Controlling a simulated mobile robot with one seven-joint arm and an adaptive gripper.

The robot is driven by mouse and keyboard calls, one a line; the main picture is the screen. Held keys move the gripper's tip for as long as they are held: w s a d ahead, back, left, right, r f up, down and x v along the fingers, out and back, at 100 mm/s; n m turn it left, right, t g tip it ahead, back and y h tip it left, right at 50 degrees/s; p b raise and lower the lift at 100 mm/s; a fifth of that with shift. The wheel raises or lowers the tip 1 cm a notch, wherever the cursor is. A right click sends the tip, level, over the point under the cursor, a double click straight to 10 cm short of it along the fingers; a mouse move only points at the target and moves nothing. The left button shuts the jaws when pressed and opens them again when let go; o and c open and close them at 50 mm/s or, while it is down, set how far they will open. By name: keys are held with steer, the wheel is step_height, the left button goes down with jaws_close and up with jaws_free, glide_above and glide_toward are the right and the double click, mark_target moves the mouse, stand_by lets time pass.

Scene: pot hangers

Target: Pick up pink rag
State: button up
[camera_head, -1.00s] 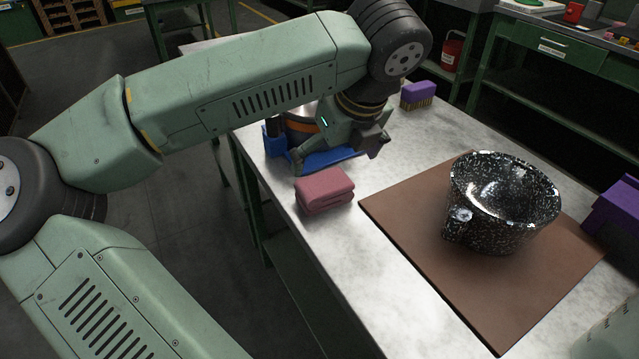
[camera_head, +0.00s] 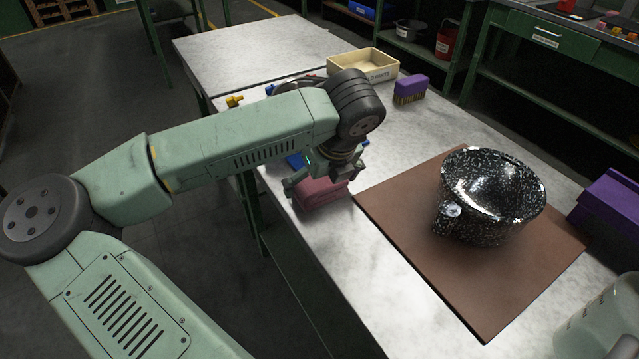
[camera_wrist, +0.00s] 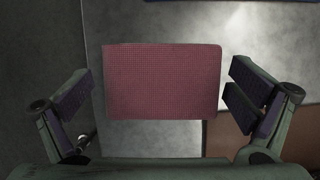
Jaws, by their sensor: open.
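The pink rag (camera_head: 322,196) is a folded block on the metal table, left of the brown board in the head view. In the wrist view the rag (camera_wrist: 162,82) lies between the two fingers, with a gap on each side. My gripper (camera_head: 322,186) is open above the rag and points down at it; in the wrist view my gripper (camera_wrist: 160,105) has its fingers spread wide on either side. My arm hides the rag's upper part in the head view. I cannot tell the exact height of the fingertips above the table.
A speckled black pot (camera_head: 490,200) stands on the brown board (camera_head: 400,215) to the right. A purple brush (camera_head: 411,88) and a cream bin (camera_head: 362,66) are farther back. A purple box (camera_head: 610,205) and a clear container (camera_head: 600,325) are at the right. Bare table lies in front of the rag.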

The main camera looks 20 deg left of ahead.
steer(key=shift+c, duration=0.6)
steer(key=c, duration=1)
steer(key=shift+o, duration=0.2)
steer(key=shift+r, duration=0.15)
steer(key=shift+r+b, duration=0.4)
steer(key=shift+r, duration=0.15)
step_height(320, 180, up, 2)
steer(key=shift+s+r+b, duration=0.1)
steer(key=shift+b, duration=0.45)
steer(key=s+d+b, duration=0.2)
steer(key=s, duration=0.5)
steer(key=s+d+r+b, duration=0.1)
steer(key=s+d, duration=0.1)
steer(key=s, duration=0.6)
steer(key=shift+s+r+b, duration=0.15)
steer(key=shift+r+b, duration=0.1)
steer(key=shift+b, duration=0.15)
steer(key=o, duration=0.6)
steer(key=c, duration=0.8)
